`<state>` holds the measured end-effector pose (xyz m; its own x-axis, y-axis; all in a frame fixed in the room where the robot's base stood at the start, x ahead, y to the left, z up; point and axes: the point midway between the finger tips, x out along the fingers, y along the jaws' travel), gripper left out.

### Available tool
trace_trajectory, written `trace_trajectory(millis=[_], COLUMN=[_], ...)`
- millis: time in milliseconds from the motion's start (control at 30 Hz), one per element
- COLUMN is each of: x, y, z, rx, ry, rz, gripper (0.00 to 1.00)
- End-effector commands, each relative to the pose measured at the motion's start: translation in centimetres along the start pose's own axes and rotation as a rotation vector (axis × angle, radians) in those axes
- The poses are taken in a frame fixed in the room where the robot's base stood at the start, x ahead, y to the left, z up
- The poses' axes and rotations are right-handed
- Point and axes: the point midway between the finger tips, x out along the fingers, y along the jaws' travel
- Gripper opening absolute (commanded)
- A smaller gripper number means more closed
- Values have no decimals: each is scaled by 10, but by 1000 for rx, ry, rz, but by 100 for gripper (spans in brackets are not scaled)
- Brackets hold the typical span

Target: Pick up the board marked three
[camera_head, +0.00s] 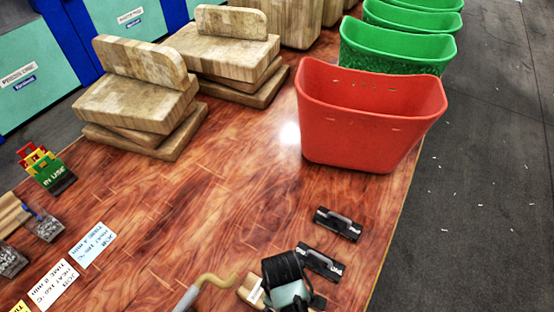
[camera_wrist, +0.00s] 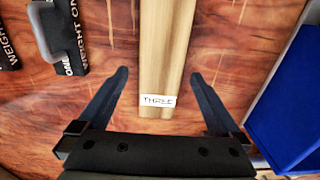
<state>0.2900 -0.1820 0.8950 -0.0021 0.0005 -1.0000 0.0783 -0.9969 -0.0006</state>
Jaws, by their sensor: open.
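The board marked THREE (camera_head: 250,288) is a pale wooden strip; in the wrist view the board (camera_wrist: 165,45) runs up and out of the top edge, with its white label at the near end. My gripper (camera_wrist: 160,76) is open in the wrist view. Its two dark fingers stand apart on either side of the board, with wood tabletop showing between each finger and the board. Nothing is held. Whether the fingertips are level with the board cannot be told. In the head view, a dark and teal part covers much of the area beside the board's small visible piece.
Black weights (camera_wrist: 68,35) lie left of the board in the wrist view; a blue object (camera_wrist: 295,105) is at right. In the head view, a red bin (camera_head: 365,120), green bins (camera_head: 400,50) and stacked wooden blocks (camera_head: 140,95) stand further back. The table middle is clear.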

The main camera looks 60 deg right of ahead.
Motion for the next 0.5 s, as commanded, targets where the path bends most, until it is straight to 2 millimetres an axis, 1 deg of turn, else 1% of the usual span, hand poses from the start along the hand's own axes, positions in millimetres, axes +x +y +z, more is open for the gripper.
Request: trace_trajectory(millis=[33,267,467,500], x=[5,17,41,47], y=[0,-1,-3,-3], z=[0,-1,-5,-5], rx=[0,0,0,0], ry=[-2,-1,0,-1], rz=[-1,-1,-1,-1], gripper=[100,100,100,100])
